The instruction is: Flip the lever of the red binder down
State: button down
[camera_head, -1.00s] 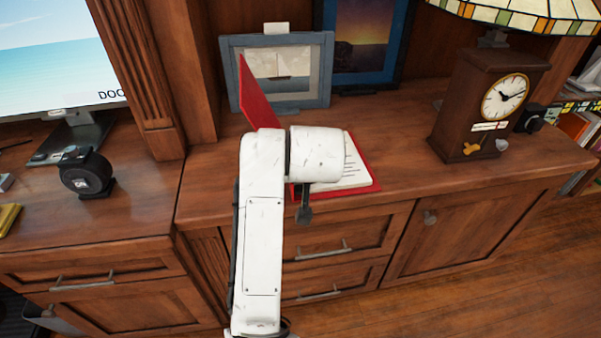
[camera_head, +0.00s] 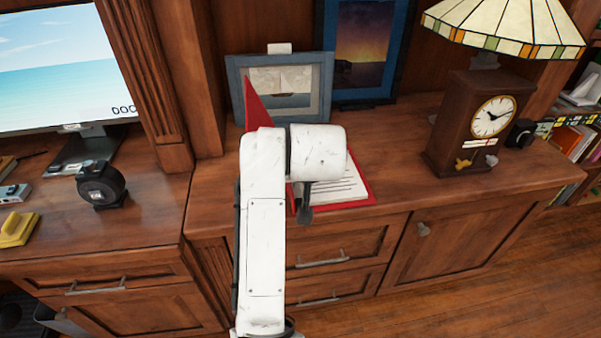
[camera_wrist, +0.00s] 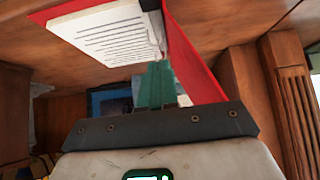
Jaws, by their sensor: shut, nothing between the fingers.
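The red binder (camera_head: 257,108) lies open on the wooden cabinet top, with one cover standing up and its white pages (camera_head: 345,188) flat to the right. My white arm hides its middle in the head view. In the wrist view the red cover (camera_wrist: 190,55) and the printed pages (camera_wrist: 103,36) meet just beyond my gripper (camera_wrist: 158,72). Its teal fingers are together and empty, pointing toward the fold between cover and pages. Some metal shows at that fold (camera_wrist: 152,8), cut by the picture's top edge; I cannot tell the lever's position.
A framed boat picture (camera_head: 310,80) stands behind the binder, with a sunset picture (camera_head: 362,45) beside it. A wooden clock (camera_head: 450,120) and a stained-glass lamp (camera_head: 510,25) are at the right. A wooden post (camera_head: 160,85) rises at the left. The cabinet top between binder and clock is clear.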

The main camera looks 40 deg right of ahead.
jog(key=s+f+v, duration=0.1)
jog(key=v, duration=0.6)
jog(key=shift+a, duration=0.4)
jog(key=s+d+f+n+g+p, duration=0.2)
jog(key=s+d+f+n+p, duration=0.2)
jog(key=s+f+n+p, duration=0.25)
jog(key=s+a+f+g+y+p, duration=0.1)
jog(key=s+a+f+g+y, duration=0.1)
jog(key=s+a+f, duration=0.2)
jog(key=s+a+f+g+y, duration=0.1)
jog(key=s+a+f, duration=0.3)
jog(key=s+f, duration=0.5)
jog(key=s+y, duration=0.1)
jog(key=s, duration=0.2)
jog(key=shift+s+g+p, duration=0.25)
jog(key=shift+g+p, duration=0.15)
